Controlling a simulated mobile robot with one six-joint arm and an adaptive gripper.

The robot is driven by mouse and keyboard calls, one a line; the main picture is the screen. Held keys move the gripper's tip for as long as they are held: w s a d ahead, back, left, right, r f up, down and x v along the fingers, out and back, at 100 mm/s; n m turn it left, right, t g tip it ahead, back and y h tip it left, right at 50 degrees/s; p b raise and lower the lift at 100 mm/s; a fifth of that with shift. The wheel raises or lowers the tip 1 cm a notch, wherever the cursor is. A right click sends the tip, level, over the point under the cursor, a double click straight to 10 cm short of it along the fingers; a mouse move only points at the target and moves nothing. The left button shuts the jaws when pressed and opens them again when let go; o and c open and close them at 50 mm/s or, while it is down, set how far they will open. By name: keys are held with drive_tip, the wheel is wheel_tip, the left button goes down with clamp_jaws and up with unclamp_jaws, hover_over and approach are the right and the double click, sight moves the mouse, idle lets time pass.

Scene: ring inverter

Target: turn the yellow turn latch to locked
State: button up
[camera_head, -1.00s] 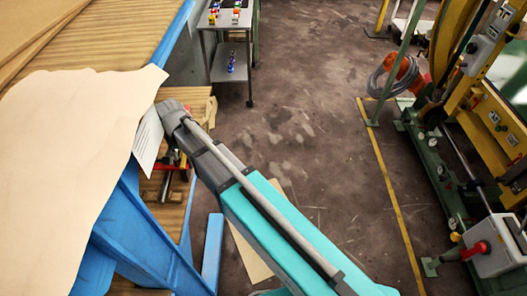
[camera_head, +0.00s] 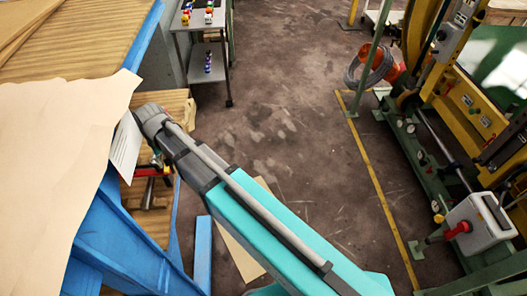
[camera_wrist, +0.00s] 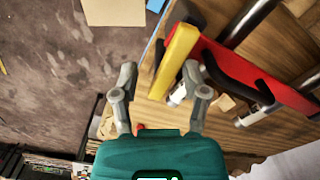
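The yellow latch (camera_wrist: 176,60) shows in the wrist view as a slanted flat bar beside a red bar (camera_wrist: 250,75) over a wooden surface. My gripper (camera_wrist: 158,72) is open, with its two grey fingers apart. The yellow bar's lower end lies between the fingertips, closer to the right one; I cannot tell if they touch. In the head view my arm reaches to the blue-framed bench, and my fingers and the yellow latch are hidden there. I cannot tell from these views whether the latch is locked.
A large pale sheet (camera_head: 50,170) covers the blue bench (camera_head: 115,235) at left. A white paper (camera_head: 126,148) hangs beside my wrist. A metal cart (camera_head: 207,60) stands behind. A yellow and green machine (camera_head: 455,110) stands at right. The floor between is mostly clear.

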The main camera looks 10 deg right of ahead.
wheel_tip(320, 180, up, 8)
drive_tip(key=w+d+n+p, duration=0.1)
drive_tip(key=w+n+p, duration=0.1)
drive_tip(key=n+p, duration=0.8)
drive_tip(key=s+d+f+m+b, duration=0.1)
drive_tip(key=d+f+m+b, duration=0.2)
drive_tip(key=d, duration=0.7)
drive_tip(key=s+d+f+m+b, duration=0.1)
drive_tip(key=d+f+m+b, duration=0.2)
drive_tip(key=d, duration=0.7)
drive_tip(key=s+d+f+m+b, duration=0.1)
drive_tip(key=d+f+m+b, duration=0.2)
drive_tip(key=d, duration=0.7)
drive_tip(key=shift+d+f+m+b, duration=0.25)
drive_tip(key=shift+f+m+b, duration=0.1)
drive_tip(key=shift+m+b, duration=0.95)
